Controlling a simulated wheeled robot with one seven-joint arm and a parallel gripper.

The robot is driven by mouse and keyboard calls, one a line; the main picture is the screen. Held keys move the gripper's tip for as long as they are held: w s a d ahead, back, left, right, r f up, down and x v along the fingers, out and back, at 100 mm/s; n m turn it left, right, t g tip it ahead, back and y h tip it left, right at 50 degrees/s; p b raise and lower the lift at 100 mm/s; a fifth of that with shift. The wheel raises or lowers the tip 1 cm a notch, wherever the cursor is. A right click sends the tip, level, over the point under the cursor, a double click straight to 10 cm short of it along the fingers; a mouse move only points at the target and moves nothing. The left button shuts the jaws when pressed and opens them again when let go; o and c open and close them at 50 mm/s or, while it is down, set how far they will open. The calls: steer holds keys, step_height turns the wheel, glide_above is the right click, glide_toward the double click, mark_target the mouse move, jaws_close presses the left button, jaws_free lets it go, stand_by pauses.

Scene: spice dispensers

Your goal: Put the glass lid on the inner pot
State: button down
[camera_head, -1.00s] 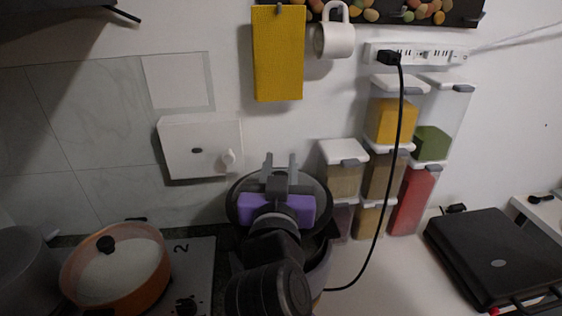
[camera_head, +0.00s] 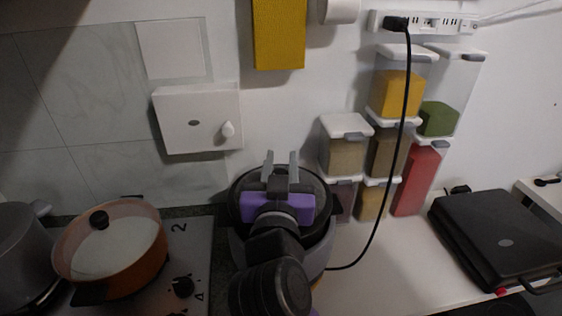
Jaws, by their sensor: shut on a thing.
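The glass lid (camera_head: 240,192) is a dark round disc with a thin rim, seen in the head view at the centre. My gripper (camera_head: 280,168), with grey fingers and a purple body, is in front of the lid and shut on it. The grip point is hidden behind the gripper. A grey round pot (camera_head: 322,254) is below the lid on the counter, and my arm covers most of it. The inner pot is not clearly visible; whether the lid touches the pot rim cannot be told.
An orange pan (camera_head: 150,272) with a black-knobbed lid stands on the stove (camera_head: 197,262) at left, beside a grey pot (camera_head: 22,255). Spice dispensers (camera_head: 345,155) hang at right. A black cable (camera_head: 396,160) droops near the pot. A black grill (camera_head: 500,240) is far right.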

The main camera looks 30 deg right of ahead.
steer(key=shift+f+b, duration=0.55)
steer(key=shift+b, duration=0.1)
steer(key=c, duration=1)
jaws_free()
steer(key=shift+c, duration=0.2)
steer(key=b+v, duration=0.1)
steer(key=v, duration=0.7)
steer(key=shift+b, duration=0.3)
steer(key=shift+f, duration=0.1)
